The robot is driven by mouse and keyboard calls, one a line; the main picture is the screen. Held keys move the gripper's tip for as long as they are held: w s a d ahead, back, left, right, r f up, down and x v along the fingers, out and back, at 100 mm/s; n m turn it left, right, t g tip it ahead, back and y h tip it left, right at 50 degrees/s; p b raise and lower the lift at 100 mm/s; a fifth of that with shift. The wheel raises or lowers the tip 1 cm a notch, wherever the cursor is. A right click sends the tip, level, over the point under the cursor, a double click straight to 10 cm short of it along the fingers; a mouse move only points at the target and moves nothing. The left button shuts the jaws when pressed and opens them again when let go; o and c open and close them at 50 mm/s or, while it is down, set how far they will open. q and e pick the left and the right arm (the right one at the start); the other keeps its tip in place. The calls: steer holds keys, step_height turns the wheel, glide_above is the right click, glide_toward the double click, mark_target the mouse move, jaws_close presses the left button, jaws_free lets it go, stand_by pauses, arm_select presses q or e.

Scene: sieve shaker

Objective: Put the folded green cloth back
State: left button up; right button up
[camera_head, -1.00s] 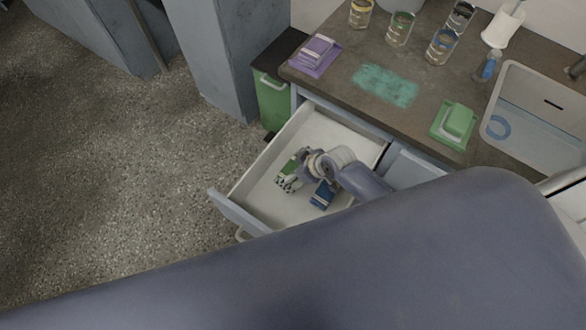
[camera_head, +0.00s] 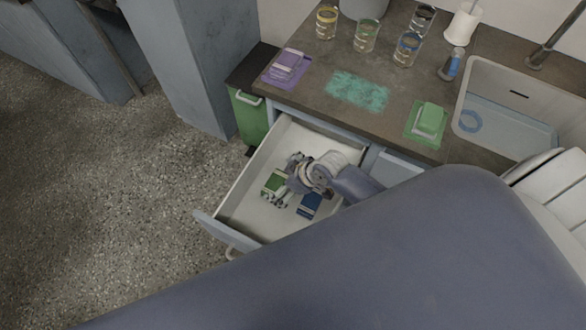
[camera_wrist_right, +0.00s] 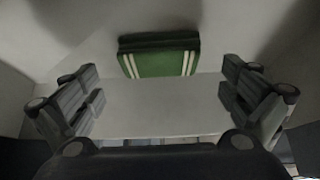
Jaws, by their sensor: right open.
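The folded green cloth with pale stripes (camera_head: 273,183) lies in the open drawer (camera_head: 240,200). It also shows in the right wrist view (camera_wrist_right: 158,62), flat on the drawer floor, beyond and between the fingers. My right gripper (camera_head: 286,182) is inside the drawer, close beside the cloth and partly in front of it. In the right wrist view my right gripper (camera_wrist_right: 160,92) has its fingers wide apart with nothing between them, apart from the cloth. A folded blue cloth (camera_head: 310,205) lies in the drawer near the gripper. My left gripper is not in view.
A sink (camera_head: 500,90) is at right. A green bin (camera_head: 248,115) stands beside the drawer.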

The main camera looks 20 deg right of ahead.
steer(key=v, duration=0.7)
steer(key=shift+s+r+p, duration=0.2)
steer(key=shift+r+p, duration=0.1)
steer(key=shift+p, duration=0.1)
steer(key=shift+d, duration=0.15)
